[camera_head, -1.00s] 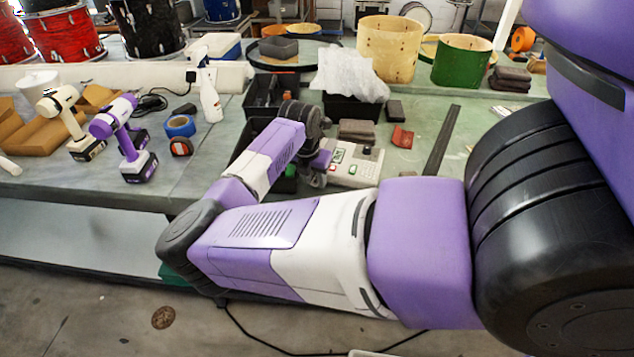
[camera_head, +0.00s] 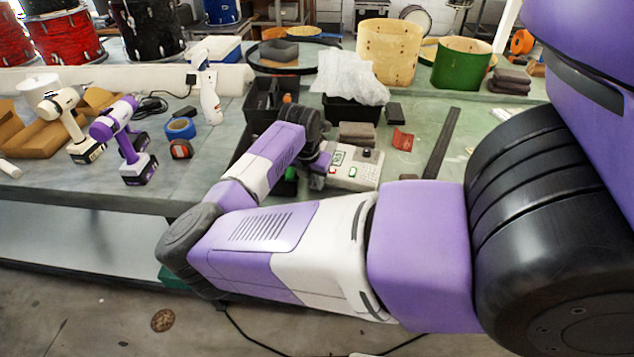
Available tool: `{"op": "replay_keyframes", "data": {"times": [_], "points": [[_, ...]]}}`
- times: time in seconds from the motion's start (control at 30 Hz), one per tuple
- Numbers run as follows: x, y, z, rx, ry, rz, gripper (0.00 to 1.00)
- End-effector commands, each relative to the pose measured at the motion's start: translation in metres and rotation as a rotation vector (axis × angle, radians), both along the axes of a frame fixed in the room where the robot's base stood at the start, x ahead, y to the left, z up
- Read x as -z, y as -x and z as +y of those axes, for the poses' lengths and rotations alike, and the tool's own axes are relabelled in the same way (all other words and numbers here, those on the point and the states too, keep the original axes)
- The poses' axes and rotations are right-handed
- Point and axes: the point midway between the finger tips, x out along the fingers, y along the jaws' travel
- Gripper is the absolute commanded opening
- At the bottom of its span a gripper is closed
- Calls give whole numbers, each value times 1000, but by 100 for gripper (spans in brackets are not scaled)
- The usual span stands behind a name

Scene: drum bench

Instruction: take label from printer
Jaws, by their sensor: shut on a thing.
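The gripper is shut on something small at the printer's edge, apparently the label. The label itself is too small or too hidden to make out.
Black bins (camera_head: 268,95) and a bin with bubble wrap (camera_head: 350,75) stand behind my wrist. Grey blocks (camera_head: 357,132), a red piece (camera_head: 402,140) and a dark bar (camera_head: 443,143) lie near the printer. Drills (camera_head: 124,138) and blue tape (camera_head: 180,127) are at left.

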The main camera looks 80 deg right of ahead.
Motion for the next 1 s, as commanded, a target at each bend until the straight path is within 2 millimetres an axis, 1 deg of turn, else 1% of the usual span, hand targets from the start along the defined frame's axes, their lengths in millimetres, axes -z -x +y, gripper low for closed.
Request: {"op": "replay_keyframes", "data": {"times": [1.0], "points": [[0, -5, 17, -1, 0, 0, 5]]}}
